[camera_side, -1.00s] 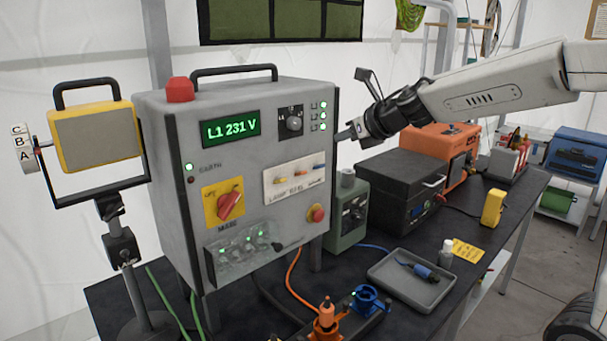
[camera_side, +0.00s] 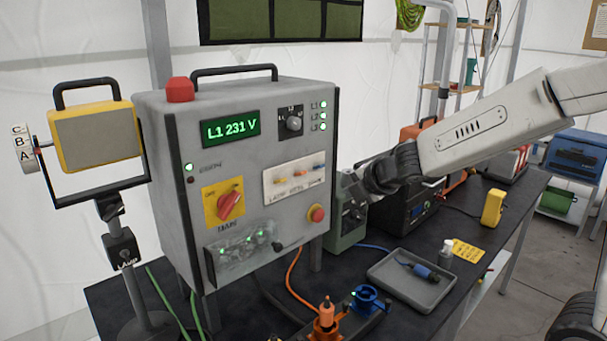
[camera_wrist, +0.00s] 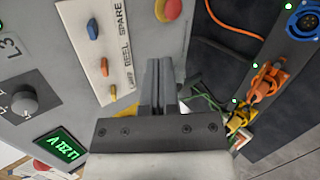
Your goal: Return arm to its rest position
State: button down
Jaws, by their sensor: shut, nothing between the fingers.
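My gripper (camera_side: 352,182) is at the right side of the grey power cabinet (camera_side: 160,140), in front of the green box, with its small tip hard to make out in the side view. In the wrist view my gripper (camera_wrist: 158,66) shows two grey fingers closed together with nothing between them. The cabinet's front panel (camera_wrist: 60,45) fills the left of that view. My arm reaches in from the upper right in the side view.
A green box (camera_side: 347,235) and a black case (camera_side: 385,217) stand close to the gripper. A grey tray (camera_side: 385,270) holds a blue connector (camera_side: 420,270). Orange (camera_side: 327,318) and blue (camera_side: 370,299) connectors are at the front. A lamp (camera_side: 93,140) stands left.

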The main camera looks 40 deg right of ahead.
jog(key=s+a+f+m+g, duration=0.3)
jog(key=s+f+m, duration=0.4)
jog(key=s+m, duration=0.1)
jog(key=s+a+f+m+g+y, duration=0.1)
jog(key=s+f+m+g, duration=0.3)
jog(key=s+f+m, duration=0.4)
jog(key=a+m, duration=0.1)
jog(key=m, duration=0.2)
jog(key=shift+a+g+y, duration=0.3)
jog(key=shift+a, duration=0.1)
